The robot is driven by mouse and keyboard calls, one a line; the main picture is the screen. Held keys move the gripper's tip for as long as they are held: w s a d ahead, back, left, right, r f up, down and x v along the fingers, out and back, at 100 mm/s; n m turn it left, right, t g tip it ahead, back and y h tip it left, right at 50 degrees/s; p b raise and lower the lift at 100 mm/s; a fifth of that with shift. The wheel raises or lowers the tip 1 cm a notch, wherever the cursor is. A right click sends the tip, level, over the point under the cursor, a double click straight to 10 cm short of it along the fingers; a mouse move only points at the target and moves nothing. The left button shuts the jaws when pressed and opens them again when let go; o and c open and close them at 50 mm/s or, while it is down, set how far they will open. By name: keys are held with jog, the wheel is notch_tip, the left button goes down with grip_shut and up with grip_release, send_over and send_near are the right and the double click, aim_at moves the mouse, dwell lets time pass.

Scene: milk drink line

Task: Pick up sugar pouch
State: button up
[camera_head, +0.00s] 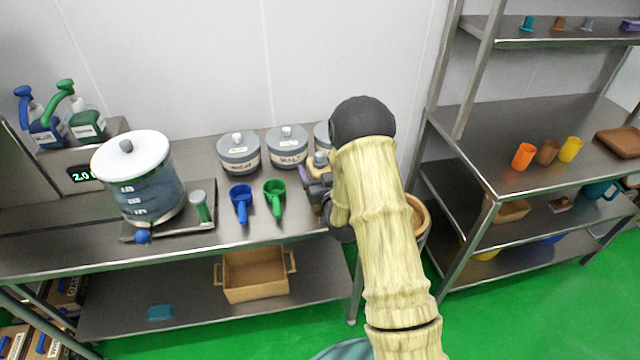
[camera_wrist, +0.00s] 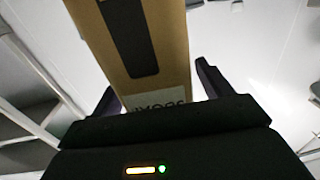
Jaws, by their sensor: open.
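A tan, box-like package (camera_wrist: 170,75) with a dark stripe fills the middle of the wrist view. In the head view my gripper (camera_head: 317,188) is at the right end of the steel bench, beside the lidded jars.
The bench (camera_head: 285,228) also holds a blue scoop (camera_head: 240,197), a green scoop (camera_head: 274,192), grey jars (camera_head: 239,152) and a large clear pot (camera_head: 150,190) on a scale. A shelf rack (camera_head: 480,140) stands to the right. A wooden crate (camera_head: 255,279) sits below the bench.

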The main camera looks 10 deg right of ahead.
grip_shut()
jog(key=shift+r, duration=0.1)
jog(key=shift+r, duration=0.1)
notch_tip(320, 180, up, 10)
jog(key=shift+f+b, duration=0.1)
jog(key=shift+b, duration=0.55)
dwell(0.5)
